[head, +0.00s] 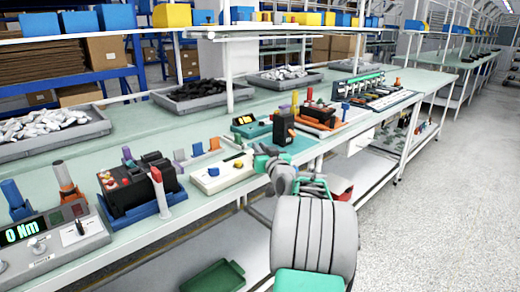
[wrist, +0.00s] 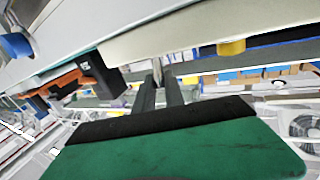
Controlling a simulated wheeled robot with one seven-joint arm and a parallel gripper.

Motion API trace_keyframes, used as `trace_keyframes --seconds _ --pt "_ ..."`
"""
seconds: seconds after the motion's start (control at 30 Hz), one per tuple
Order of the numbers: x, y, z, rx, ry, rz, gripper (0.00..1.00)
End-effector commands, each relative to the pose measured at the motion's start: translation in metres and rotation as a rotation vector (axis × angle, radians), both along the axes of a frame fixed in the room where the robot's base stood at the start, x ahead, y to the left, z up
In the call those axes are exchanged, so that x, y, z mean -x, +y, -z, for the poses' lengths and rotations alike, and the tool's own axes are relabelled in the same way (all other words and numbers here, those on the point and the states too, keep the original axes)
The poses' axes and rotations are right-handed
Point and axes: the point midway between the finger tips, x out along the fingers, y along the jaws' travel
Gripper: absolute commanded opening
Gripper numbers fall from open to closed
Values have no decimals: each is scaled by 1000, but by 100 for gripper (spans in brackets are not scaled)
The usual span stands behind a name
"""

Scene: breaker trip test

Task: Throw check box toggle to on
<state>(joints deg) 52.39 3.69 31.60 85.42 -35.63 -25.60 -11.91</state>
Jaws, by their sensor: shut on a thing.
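The check box (head: 212,183) is a cream box on the bench with a blue and a yellow button on top. It also shows along the top of the wrist view (wrist: 190,35), with its yellow button (wrist: 231,47) sticking out. A thin metal toggle lever (wrist: 157,70) stands out from the box between my fingertips. My gripper (wrist: 160,92) is shut on this lever. In the head view my gripper (head: 262,160) is at the right end of the box and hides the toggle. I cannot tell which position the toggle is in.
A black block (head: 284,130) stands just behind my gripper, near a teal meter (head: 251,125). A blue tray (head: 133,212) with a black and red device sits to the left, beside a grey torque tester (head: 55,243). The aisle floor (head: 430,200) at the right is clear.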

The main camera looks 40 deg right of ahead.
Motion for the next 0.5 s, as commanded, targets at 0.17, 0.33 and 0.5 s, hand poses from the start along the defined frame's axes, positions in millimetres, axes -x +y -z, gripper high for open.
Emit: trace_keyframes --seconds 0.17,0.33,0.5 --pt "-2 1 -3 1 34 -2 0" --pt "-6 2 -7 3 114 -4 0" --pt "-12 2 -10 7 241 -5 0"
